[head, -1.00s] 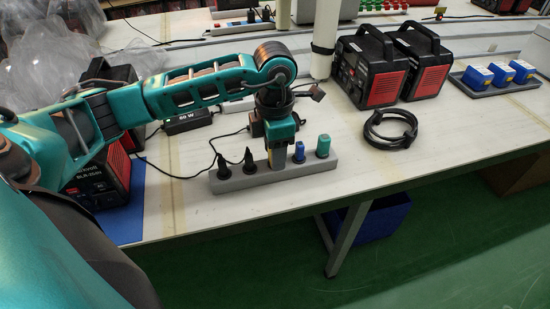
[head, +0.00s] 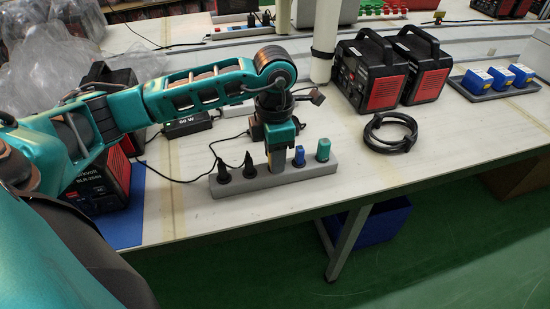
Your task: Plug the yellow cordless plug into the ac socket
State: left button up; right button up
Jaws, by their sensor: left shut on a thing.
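A grey socket strip (head: 262,183) lies along the front of the white table; I take it as the ac socket. Two black corded plugs stand at its left end, and a blue plug (head: 299,157) and a green plug (head: 323,150) at its right. My left gripper (head: 277,164) points down at the middle of the strip, between the black plugs and the blue one. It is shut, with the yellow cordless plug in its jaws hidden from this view. I cannot tell whether the plug is seated. My right gripper is not in view.
Two black and red power units (head: 370,72) stand at the back right, left of a tray (head: 492,88) with blue-topped blocks. A coiled black cable (head: 391,132) lies right of the strip. Another power unit (head: 100,185) stands on a blue mat at left. The table's front edge is close.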

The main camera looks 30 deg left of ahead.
pick_arm(q)
jog(key=shift+c, duration=0.2)
jog(key=shift+r+p, duration=2.15)
jog(key=shift+r, duration=0.85)
